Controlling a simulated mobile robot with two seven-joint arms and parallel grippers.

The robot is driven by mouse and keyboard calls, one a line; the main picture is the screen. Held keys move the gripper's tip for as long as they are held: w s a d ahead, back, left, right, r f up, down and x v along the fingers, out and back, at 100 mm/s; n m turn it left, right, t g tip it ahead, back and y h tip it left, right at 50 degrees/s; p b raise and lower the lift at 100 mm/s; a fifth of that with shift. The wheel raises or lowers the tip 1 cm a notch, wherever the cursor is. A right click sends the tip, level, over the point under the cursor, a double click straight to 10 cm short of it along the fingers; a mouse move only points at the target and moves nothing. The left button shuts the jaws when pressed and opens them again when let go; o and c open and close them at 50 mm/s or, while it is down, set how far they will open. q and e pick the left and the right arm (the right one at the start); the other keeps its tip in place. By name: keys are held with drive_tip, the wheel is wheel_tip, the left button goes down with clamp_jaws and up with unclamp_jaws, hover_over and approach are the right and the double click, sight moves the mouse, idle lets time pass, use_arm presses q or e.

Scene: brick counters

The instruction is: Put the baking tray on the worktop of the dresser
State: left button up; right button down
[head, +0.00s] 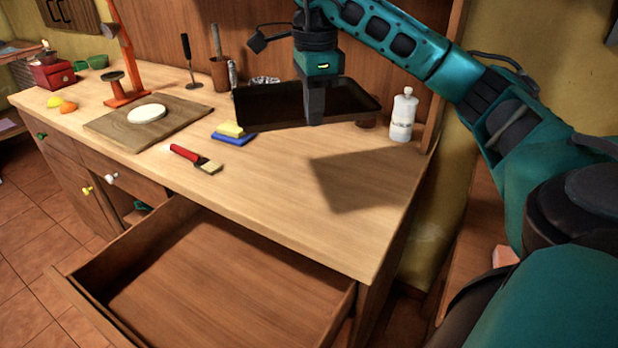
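The baking tray (270,107) is dark and rectangular. It shows over the back right part of the dresser's worktop (270,190). A dark angular shadow lies on the worktop in front of it and to the right, so the tray seems to be held above the wood. My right gripper (314,108) points down at the middle of the tray's near side and appears shut on it. The fingers hide a little of that side. The gap under the tray cannot be judged exactly. My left gripper is not in view.
A white bottle (403,115) stands right of the tray. A sponge (231,130) on a blue piece, a red-handled brush (196,158) and a cutting board (150,122) lie to the left. The front drawer (220,285) is pulled open and empty. The worktop's front right is clear.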

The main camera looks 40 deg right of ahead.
drive_tip(key=b, duration=0.2)
hover_over(313, 200)
wheel_tip(313, 200, down, 12)
drive_tip(key=shift+s+f, duration=0.1)
drive_tip(key=shift+f, duration=0.6)
wheel_tip(313, 200, down, 3)
drive_tip(key=shift+f, duration=0.6)
drive_tip(key=shift+f+b, duration=0.15)
drive_tip(key=shift+b, duration=0.2)
drive_tip(key=c, duration=1.4)
unclamp_jaws()
drive_tip(key=shift+o, duration=0.2)
